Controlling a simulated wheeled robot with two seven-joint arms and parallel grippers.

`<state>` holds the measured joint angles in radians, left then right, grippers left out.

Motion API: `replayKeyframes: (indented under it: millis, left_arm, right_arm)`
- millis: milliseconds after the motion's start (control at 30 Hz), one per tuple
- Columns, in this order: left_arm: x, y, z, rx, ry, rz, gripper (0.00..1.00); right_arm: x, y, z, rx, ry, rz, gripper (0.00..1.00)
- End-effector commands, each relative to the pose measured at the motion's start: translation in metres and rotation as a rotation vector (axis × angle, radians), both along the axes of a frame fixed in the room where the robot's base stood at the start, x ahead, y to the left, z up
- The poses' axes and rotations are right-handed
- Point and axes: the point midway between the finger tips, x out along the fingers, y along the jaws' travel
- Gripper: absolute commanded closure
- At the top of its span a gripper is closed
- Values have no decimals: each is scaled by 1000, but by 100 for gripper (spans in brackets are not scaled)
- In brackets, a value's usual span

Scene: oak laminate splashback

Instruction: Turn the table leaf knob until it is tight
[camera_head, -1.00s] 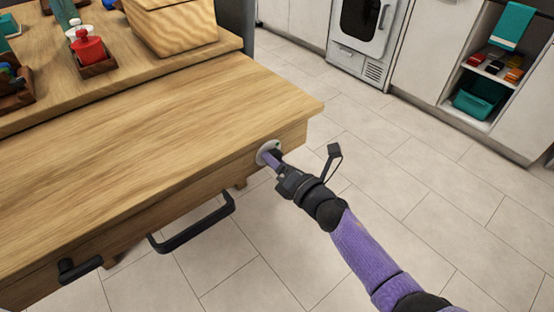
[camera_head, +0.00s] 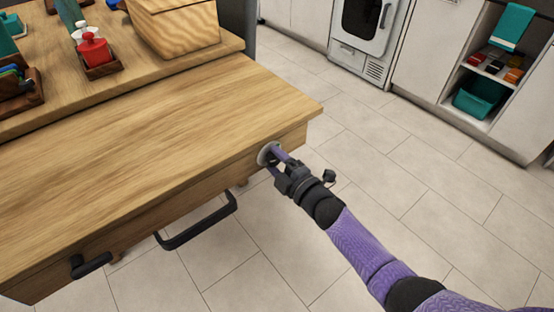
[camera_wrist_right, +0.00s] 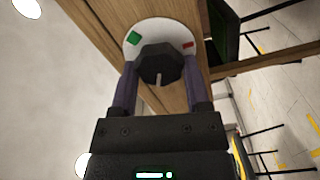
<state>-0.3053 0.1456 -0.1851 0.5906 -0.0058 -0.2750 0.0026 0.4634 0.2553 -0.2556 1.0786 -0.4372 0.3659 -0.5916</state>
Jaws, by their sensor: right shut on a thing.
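The table leaf (camera_head: 165,130) is a wooden board with its edge facing me. On that edge, near the right corner, is a round pale plate (camera_head: 263,152). My right gripper (camera_head: 276,160) is at this plate, coming from the lower right. In the right wrist view the dark faceted knob (camera_wrist_right: 160,62) sits on the white plate (camera_wrist_right: 160,27), with a finger on each side. The plate has a green mark (camera_wrist_right: 132,38) at upper left and a red mark (camera_wrist_right: 188,45) at right. A pale line on the knob points down. My left gripper is out of view.
A black bar handle (camera_head: 198,222) and a smaller black handle (camera_head: 91,265) stick out from the table's front. The tiled floor (camera_head: 420,200) on the right is clear.

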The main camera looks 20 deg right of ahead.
Motion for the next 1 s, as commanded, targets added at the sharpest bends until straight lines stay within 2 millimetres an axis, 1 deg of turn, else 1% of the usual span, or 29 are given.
replayKeyframes:
  millis: [267, 733, 1000]
  left_arm:
    - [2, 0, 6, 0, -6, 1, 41]
    - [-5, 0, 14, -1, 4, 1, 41]
    - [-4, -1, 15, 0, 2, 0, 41]
  right_arm:
    - [0, 0, 0, 241, 92, 0, 98]
    - [0, -2, 1, 660, 245, -2, 98]
    - [0, -2, 1, 900, 333, -2, 98]
